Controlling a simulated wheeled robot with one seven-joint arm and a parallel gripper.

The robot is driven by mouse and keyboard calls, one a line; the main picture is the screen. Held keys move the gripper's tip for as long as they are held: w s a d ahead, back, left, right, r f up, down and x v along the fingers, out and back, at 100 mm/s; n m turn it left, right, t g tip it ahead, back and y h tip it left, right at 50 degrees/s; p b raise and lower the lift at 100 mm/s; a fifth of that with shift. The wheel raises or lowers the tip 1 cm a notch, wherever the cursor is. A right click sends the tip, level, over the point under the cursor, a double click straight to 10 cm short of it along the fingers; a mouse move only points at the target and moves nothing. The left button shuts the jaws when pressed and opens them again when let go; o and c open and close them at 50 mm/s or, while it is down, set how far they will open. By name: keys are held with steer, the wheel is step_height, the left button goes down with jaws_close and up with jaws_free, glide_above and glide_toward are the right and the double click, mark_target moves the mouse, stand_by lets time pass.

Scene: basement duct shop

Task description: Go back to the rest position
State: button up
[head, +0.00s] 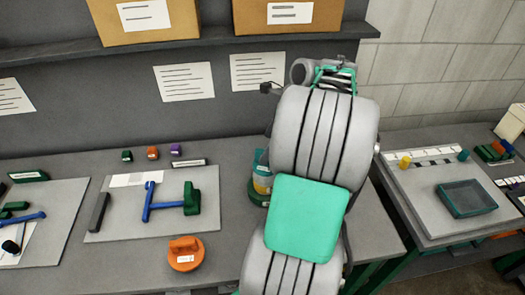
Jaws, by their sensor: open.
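My arm rises through the right middle of the head view, with pale grey links and a green square cover. It stands in front of the bench (225,265) and hides part of it. I cannot make out the fingers of my gripper; they seem hidden behind the arm's far end near the top. No object shows held at the visible part of the arm.
A light board (120,222) carries a blue tool (148,203) and green block (192,199). An orange round piece (186,253) sits near the bench's front. A jar (261,178) stands close beside my arm. A side table (415,205) holds a dark tray (467,198).

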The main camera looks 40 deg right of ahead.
steer(key=shift+s+d+r, duration=0.1)
steer(key=shift+r, duration=0.15)
steer(key=w+a+r+n, duration=0.2)
steer(key=w+a+n, duration=0.1)
steer(key=a+n, duration=0.55)
steer(key=s+a+n+h, duration=0.1)
steer(key=s+a+n, duration=0.2)
steer(key=a+n, duration=0.7)
steer(key=s+a+f+n+t+h, duration=0.1)
steer(key=s+a+n, duration=0.2)
steer(key=a+n, duration=0.6)
steer(key=shift+s+a+n+h, duration=0.35)
steer(key=shift+a+h, duration=0.05)
steer(key=shift+a, duration=0.1)
steer(key=shift+d, duration=0.1)
